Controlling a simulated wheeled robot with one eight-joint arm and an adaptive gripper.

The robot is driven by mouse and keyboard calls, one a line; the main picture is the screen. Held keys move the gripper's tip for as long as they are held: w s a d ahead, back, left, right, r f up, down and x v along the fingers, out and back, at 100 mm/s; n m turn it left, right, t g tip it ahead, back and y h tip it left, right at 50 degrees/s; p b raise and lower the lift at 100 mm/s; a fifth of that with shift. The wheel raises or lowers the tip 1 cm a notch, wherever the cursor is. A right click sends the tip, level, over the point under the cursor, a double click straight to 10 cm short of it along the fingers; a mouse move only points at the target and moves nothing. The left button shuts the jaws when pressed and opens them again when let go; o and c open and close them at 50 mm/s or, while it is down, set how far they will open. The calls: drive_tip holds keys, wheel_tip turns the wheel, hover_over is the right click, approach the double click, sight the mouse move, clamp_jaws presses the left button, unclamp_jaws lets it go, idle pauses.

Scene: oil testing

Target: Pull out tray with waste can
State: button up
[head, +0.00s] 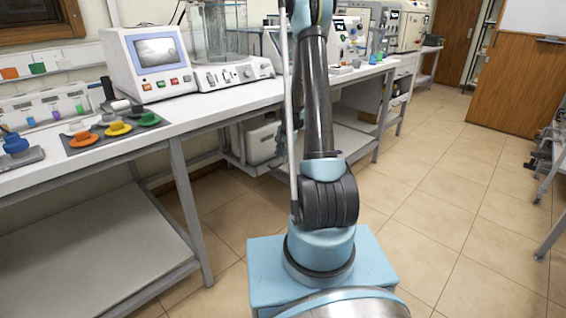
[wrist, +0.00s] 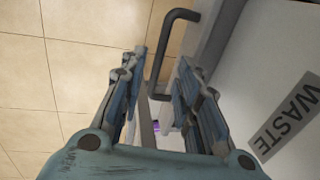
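In the wrist view, a white surface with a grey label reading WASTE (wrist: 285,118) lies on the right; it looks like the waste can (wrist: 240,85). A dark bent bar handle (wrist: 158,60) stands out from a grey edge (wrist: 215,38) beside it, likely the tray's edge. My gripper (wrist: 161,62) is open, one finger on each side of the lower part of the handle. I cannot tell whether either finger touches it. A whitish container (head: 262,140) stands under the bench there, partly behind my arm.
A long white bench (head: 225,98) carries a monitor unit (head: 150,62), coloured dishes (head: 117,129) and other instruments. Its metal legs (head: 190,222) and lower shelf (head: 90,250) bound the left side.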

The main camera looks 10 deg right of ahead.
drive_tip(key=shift+w+a+f, duration=0.1)
drive_tip(key=shift+f, duration=0.65)
drive_tip(key=shift+w+a+f, duration=0.1)
drive_tip(key=shift+f, duration=0.65)
